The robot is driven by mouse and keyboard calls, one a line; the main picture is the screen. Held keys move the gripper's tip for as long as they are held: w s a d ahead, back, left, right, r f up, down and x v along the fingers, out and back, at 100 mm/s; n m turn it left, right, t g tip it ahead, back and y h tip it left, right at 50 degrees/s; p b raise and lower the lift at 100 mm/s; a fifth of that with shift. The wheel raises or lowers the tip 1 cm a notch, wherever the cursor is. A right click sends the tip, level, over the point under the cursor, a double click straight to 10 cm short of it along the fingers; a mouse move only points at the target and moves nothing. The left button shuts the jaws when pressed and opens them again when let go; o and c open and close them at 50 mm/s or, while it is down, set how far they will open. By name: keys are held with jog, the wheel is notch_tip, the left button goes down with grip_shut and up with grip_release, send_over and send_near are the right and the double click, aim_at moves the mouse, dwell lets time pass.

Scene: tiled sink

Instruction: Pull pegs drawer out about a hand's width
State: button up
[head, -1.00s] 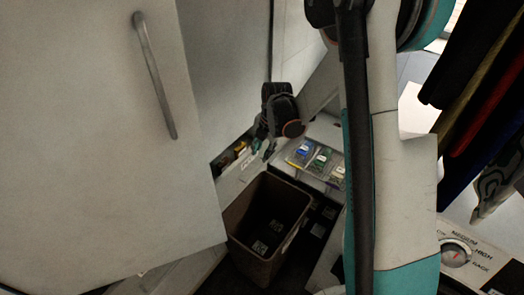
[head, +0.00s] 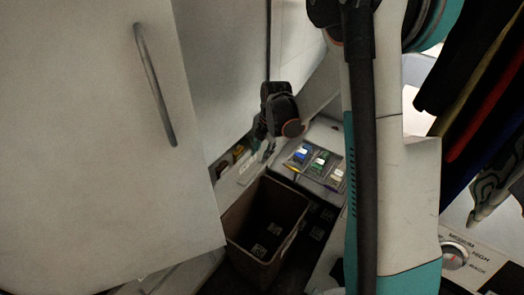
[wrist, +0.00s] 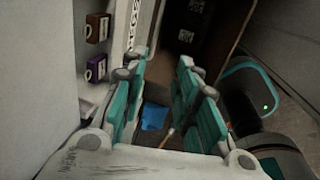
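A white front with a label that appears to read PEGS (wrist: 136,28) stands upright near the top of the wrist view, left of centre. In the head view a pale drawer front (head: 246,176) shows low against the wall, with a dark opening holding coloured things behind it. My gripper (wrist: 163,62) has its two teal fingers apart with a clear gap between them. Its left fingertip is close to the labelled front; I cannot tell whether they touch. In the head view my gripper (head: 262,150) points down beside the front. No handle on it is visible.
A brown open bin (head: 262,232) stands just below my gripper. A tray with several coloured packets (head: 318,162) lies to the right. A large white door (head: 90,140) fills the left. Brown (wrist: 97,27) and purple (wrist: 96,67) items show left of the labelled front.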

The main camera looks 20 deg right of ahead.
notch_tip(320, 180, up, 12)
jog(key=s+d, duration=0.1)
jog(key=s, duration=0.1)
jog(key=shift+f, duration=0.15)
jog(key=shift+d, duration=0.1)
